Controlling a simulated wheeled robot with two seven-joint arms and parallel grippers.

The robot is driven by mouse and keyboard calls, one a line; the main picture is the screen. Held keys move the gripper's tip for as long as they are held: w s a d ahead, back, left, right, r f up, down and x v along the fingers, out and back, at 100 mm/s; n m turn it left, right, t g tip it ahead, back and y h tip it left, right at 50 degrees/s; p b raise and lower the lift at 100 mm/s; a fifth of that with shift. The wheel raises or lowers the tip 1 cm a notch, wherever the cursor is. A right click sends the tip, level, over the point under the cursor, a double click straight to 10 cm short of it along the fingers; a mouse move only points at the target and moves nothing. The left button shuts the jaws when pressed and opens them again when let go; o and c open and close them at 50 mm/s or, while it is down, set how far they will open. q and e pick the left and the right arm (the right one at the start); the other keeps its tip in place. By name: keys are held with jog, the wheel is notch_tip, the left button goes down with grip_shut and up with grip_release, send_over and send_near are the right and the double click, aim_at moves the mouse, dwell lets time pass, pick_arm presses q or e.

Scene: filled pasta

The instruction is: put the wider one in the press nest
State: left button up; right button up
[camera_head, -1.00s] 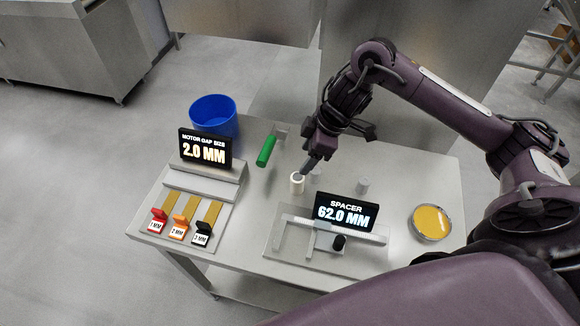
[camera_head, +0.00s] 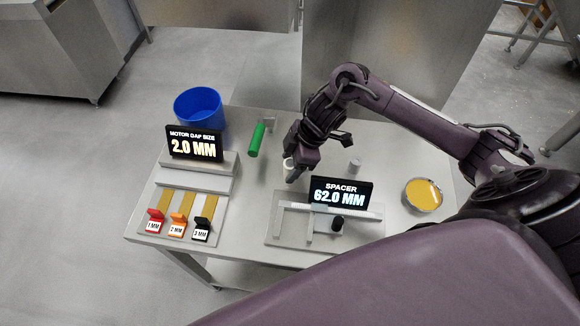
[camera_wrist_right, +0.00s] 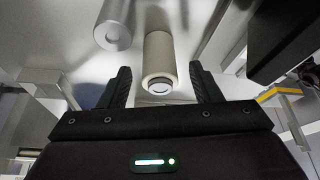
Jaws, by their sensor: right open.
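A cream cylinder (camera_head: 287,166) stands on the table, partly hidden by my right gripper (camera_head: 294,174). In the right wrist view, the cream cylinder (camera_wrist_right: 159,62) lies between the open fingertips of the gripper (camera_wrist_right: 160,85), with a gap on both sides. A grey cylinder (camera_wrist_right: 114,26) is just beyond it to the left. In the head view a pale cylinder (camera_head: 354,166) stands to the right of the gripper, behind the spacer display. I cannot tell for sure which part is the press nest. My left gripper is not in view.
A "SPACER 62.0 MM" display (camera_head: 340,193) stands on a measuring rig (camera_head: 292,232) close in front of the gripper. A green handle (camera_head: 257,140), a blue bin (camera_head: 198,108) and a "2.0 MM" display (camera_head: 194,146) are left. A yellow-filled dish (camera_head: 422,194) is right.

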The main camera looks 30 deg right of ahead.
jog(key=c, duration=1.2)
jog(key=shift+r, duration=0.15)
